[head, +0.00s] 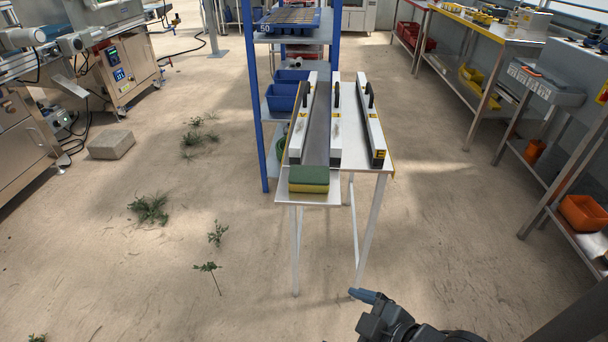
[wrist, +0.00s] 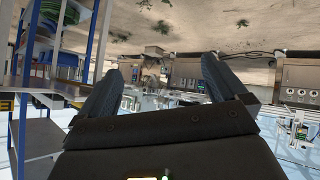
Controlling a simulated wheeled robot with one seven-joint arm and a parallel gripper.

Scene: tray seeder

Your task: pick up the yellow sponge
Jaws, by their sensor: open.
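The yellow sponge (head: 309,187) lies at the near end of a narrow white table in the head view. Its top is green and its lower part is yellow. My gripper (head: 362,296) is low in the head view, to the right of the table and nearer to me, apart from the sponge. In the wrist view my gripper (wrist: 162,85) has its two fingers spread wide with nothing between them. The wrist view looks upside down across the room, and I cannot make out the sponge there.
The white table (head: 283,189) carries long white rails (head: 372,130) with black handles behind the sponge. A blue-framed shelf (head: 256,100) stands behind it. Workbenches (head: 490,80) line the right. A grey block (head: 111,144) and weeds lie on the floor. The floor left of the table is mostly open.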

